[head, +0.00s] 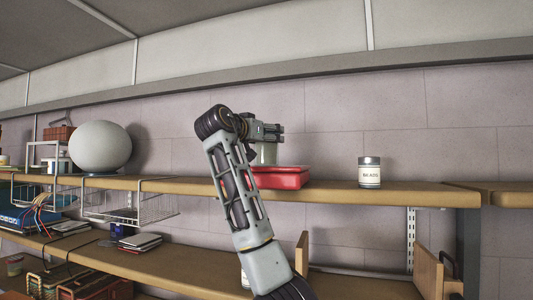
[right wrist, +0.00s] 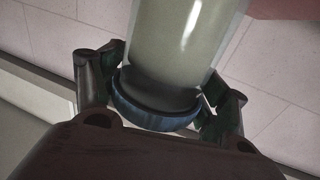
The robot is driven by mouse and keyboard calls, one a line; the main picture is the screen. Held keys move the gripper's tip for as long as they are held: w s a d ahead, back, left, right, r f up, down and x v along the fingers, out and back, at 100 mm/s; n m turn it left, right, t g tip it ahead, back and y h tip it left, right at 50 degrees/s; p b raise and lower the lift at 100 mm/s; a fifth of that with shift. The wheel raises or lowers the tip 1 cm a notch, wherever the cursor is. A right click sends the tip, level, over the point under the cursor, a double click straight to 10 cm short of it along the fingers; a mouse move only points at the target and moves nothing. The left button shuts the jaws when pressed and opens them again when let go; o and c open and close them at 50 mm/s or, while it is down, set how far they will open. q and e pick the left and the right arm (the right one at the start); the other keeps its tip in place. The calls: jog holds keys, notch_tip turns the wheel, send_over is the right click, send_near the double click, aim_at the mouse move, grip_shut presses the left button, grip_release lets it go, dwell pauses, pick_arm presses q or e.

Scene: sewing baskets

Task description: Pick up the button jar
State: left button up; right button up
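A pale, glassy jar (head: 267,154) shows below my right gripper (head: 268,131) in the head view, just above and partly behind a red box. I take it for the button jar; no label on it is visible. In the right wrist view the jar's clear, pale green body (right wrist: 180,35) and dark blue lid (right wrist: 155,112) sit between the fingers of my right gripper (right wrist: 160,95). The fingers are closed in at both sides of the lid and appear to grip it. The jar's base is hidden in both views. My left gripper is not in view.
The red box (head: 282,178) stands on the upper wooden shelf (head: 330,191). A jar labelled BEADS (head: 369,172) stands to its right, with clear shelf between. A large pale sphere (head: 100,148) and wire baskets (head: 135,208) are at the left. The tiled wall (head: 430,120) is close behind.

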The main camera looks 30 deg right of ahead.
jog(key=c, duration=0.8)
jog(key=shift+r, duration=0.25)
jog(key=shift+c, duration=0.2)
jog(key=shift+r, duration=4.8)
